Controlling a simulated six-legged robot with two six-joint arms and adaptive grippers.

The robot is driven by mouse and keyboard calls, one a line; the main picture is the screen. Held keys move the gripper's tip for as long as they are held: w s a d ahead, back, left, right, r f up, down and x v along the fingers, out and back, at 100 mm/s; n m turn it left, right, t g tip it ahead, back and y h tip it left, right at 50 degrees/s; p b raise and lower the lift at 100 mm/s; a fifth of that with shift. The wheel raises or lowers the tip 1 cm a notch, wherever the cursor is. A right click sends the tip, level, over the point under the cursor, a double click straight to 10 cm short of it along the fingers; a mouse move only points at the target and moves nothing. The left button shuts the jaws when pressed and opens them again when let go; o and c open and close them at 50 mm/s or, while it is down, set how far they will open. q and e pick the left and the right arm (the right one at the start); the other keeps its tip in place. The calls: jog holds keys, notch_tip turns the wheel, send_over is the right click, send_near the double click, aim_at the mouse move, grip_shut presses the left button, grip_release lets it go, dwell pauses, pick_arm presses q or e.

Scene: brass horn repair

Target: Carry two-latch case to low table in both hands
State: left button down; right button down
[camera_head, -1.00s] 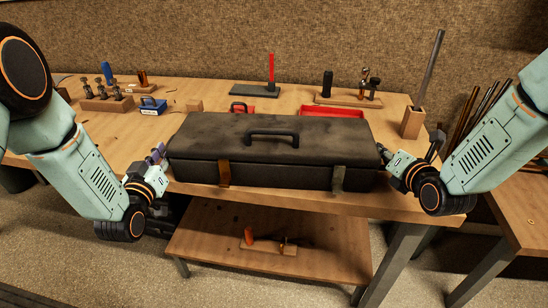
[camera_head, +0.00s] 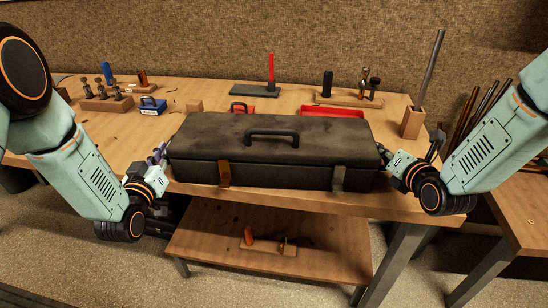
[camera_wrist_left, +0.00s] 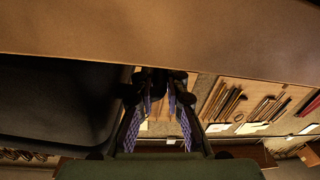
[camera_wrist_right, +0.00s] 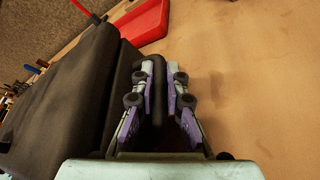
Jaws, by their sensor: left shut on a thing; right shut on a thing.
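The two-latch case (camera_head: 265,170) is a dark, worn box with a top handle, a brass-coloured latch and a greyish latch on its front. It sits at the workbench's front edge, lid shut. My left gripper (camera_head: 160,157) is at its left end; its jaws (camera_wrist_left: 158,100) show in the left wrist view, with the hold itself hard to see. My right gripper (camera_head: 384,153) is at its right end, shut on a dark end handle (camera_wrist_right: 158,95) in the right wrist view. The low table (camera_head: 215,250) stands below, in front of the bench.
A small wooden block with an orange-handled tool (camera_head: 268,246) lies on the low table. The bench (camera_head: 215,95) holds a red tray (camera_head: 332,111), a blue box (camera_head: 152,106) and tool stands behind the case. Another table (camera_head: 525,205) is at right.

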pick_arm(q)
jog(key=shift+w+r, duration=0.1)
jog(key=shift+r, duration=0.05)
pick_arm(e)
jog(key=shift+w+r, duration=0.1)
jog(key=shift+r, duration=0.1)
